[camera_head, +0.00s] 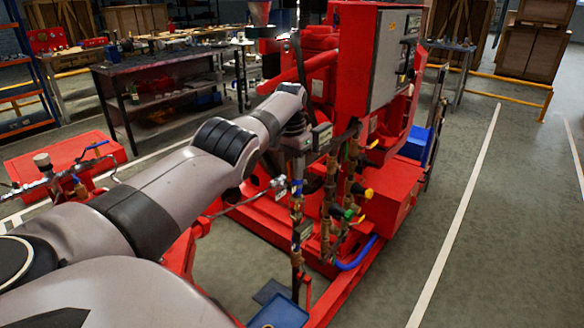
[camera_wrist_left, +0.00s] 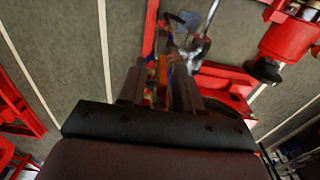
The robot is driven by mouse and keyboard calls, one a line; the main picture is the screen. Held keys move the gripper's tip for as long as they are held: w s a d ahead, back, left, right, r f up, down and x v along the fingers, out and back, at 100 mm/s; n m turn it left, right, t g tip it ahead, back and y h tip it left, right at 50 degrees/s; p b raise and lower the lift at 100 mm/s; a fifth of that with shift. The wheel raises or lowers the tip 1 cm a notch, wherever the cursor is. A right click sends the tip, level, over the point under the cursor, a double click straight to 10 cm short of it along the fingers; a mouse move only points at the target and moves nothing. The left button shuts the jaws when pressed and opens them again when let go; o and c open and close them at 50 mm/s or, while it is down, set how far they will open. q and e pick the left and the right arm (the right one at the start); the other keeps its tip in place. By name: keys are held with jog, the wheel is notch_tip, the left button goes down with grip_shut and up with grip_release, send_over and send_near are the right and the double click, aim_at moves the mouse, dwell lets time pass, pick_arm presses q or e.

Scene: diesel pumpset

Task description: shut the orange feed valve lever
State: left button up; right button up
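My left gripper (camera_head: 298,148) is at the end of the arm reaching in from the left, close to the pipework on the front of the red pumpset. In the left wrist view its two dark fingers (camera_wrist_left: 158,88) stand apart. A narrow orange piece (camera_wrist_left: 163,72), which looks like the feed valve lever, shows in the gap between them. I cannot tell whether either finger touches it. In the head view I cannot make out the orange lever near the gripper. My right gripper is in neither view.
Several valves with yellow (camera_head: 360,189) and green (camera_head: 339,212) handles stand just right of the gripper. The red control cabinet (camera_head: 375,60) rises behind. A blue tray (camera_head: 279,312) is below. Open floor (camera_head: 480,240) lies to the right.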

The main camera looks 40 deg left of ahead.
pick_arm(q)
jog(key=shift+s+r, duration=0.15)
jog(key=shift+r, duration=3.45)
jog(key=shift+f, duration=0.1)
